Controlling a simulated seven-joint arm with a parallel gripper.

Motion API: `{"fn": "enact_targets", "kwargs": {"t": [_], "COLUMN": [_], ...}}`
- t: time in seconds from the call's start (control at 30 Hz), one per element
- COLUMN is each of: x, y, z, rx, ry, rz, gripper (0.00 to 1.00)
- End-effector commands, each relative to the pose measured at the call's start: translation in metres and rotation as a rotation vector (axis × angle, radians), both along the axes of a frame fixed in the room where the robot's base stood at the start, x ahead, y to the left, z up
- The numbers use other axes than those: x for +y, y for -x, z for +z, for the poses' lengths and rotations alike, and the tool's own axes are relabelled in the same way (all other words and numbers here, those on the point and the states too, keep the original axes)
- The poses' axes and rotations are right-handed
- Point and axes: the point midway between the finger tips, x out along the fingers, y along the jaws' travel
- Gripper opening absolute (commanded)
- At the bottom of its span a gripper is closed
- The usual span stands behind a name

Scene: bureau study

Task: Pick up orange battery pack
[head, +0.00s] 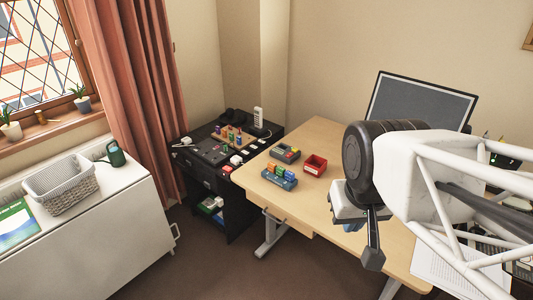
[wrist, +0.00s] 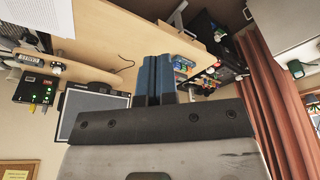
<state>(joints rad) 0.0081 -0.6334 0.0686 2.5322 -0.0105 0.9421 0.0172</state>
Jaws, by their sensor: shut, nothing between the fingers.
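Small colored blocks that look like battery packs sit in a blue holder (head: 280,184) at the left of the wooden desk. A grey holder (head: 285,153) with small colored parts stands behind it. My gripper (head: 373,262) hangs over the right part of the desk, well to the right of the holders. In the wrist view my gripper (wrist: 155,62) has its two blue-grey fingers together, with nothing between them. The holders appear small beyond the fingers, to their right.
A red open bin (head: 315,165) stands right of the holders. A monitor (head: 420,101) stands at the back of the desk (head: 318,204). A dark cabinet (head: 240,203) left of the desk carries a wooden rack with colored pieces.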

Motion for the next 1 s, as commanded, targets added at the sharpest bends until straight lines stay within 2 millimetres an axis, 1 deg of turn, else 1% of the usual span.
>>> {"fn": "enact_targets", "kwargs": {"t": [0.03,0.37,0.63,0.77,0.87,1.0], "x": [0.000,0.000,0.000,0.000,0.000,0.001], "y": [0.000,0.000,0.000,-0.004,-0.011,-0.029], "z": [0.000,0.000,0.000,0.001,0.003,0.008], "rx": [0.000,0.000,0.000,0.002,0.004,0.012], "ry": [0.000,0.000,0.000,0.001,0.003,0.007], "rz": [0.000,0.000,0.000,0.004,0.012,0.035], "gripper": [0.05,0.55,0.55,0.55,0.55,0.55]}}
